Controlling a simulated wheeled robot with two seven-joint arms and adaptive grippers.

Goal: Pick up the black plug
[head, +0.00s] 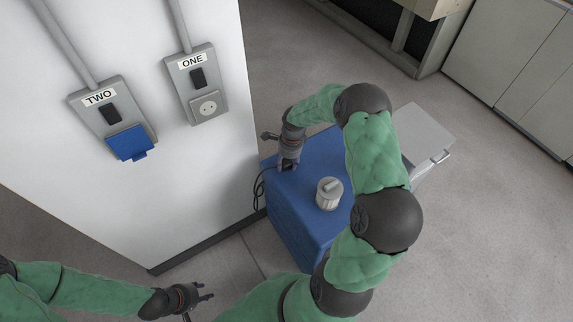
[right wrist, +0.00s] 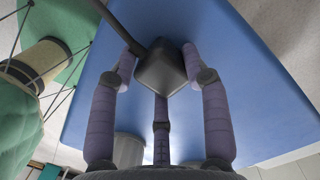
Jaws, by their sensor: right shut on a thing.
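The black plug (right wrist: 160,68) shows in the right wrist view as a dark block with a cable running up and to the left. My right gripper (right wrist: 160,62) is shut on it, with its fingers around it. In the head view my right gripper (head: 288,163) is low over the left part of the blue cabinet top (head: 307,190); the plug is mostly hidden there. A dark cable (head: 258,187) hangs over the cabinet's left edge. My left gripper (head: 205,297) is at the bottom of the head view, its fingers apart and empty, away from the cabinet.
A white wall holds socket ONE (head: 208,106), round and uncovered, and socket TWO (head: 131,143) with a blue cover. A grey cylindrical knob (head: 329,194) stands on the cabinet near my right arm. A grey box (head: 425,135) adjoins it. Floor is clear at right.

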